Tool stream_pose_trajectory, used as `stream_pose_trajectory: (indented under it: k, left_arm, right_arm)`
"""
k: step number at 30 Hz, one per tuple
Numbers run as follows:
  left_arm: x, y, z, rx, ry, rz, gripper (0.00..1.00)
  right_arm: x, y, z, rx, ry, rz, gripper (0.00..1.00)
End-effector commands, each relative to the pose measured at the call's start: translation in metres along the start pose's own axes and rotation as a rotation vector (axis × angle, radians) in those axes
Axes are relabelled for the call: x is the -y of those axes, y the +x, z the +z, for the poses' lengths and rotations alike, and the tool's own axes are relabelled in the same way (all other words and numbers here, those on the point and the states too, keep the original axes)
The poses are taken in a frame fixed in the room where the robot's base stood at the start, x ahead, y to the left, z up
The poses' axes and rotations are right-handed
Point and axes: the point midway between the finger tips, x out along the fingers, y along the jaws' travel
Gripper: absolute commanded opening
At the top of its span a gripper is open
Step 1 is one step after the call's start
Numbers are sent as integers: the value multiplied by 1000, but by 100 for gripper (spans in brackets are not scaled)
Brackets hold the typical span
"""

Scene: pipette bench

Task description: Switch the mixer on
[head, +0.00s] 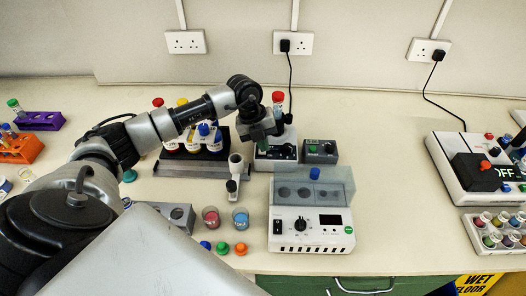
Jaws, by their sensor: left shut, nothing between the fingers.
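My left gripper (265,136) is shut and empty. It points down over a small white-and-dark device (274,163) at the back middle of the bench and hides part of it. This device looks like the mixer, though I cannot be sure. A red-capped tube (278,104) stands upright just behind the gripper. I cannot tell whether the fingers touch anything. My right gripper is not in view.
In front stands a white unit (311,238) with a clear lid, knob and dark display. At the right a white console (463,178) has a black block, a red button and a display reading OFF. Colored pots (211,217) and caps lie front middle. Racks stand at the left.

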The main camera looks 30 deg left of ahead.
Motion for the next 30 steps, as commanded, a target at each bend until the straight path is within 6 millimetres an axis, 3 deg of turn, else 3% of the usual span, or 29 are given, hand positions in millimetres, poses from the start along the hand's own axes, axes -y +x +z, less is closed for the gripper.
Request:
stream_pose_trajectory:
  k: [1,4,30]
  left_arm:
    - [-3,11,1,-1,0,0,0]
    - [-4,16,2,-1,0,-1,0]
    - [-6,22,2,-1,1,-3,0]
  right_arm:
    - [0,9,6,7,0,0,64]
    - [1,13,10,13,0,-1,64]
    - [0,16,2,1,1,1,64]
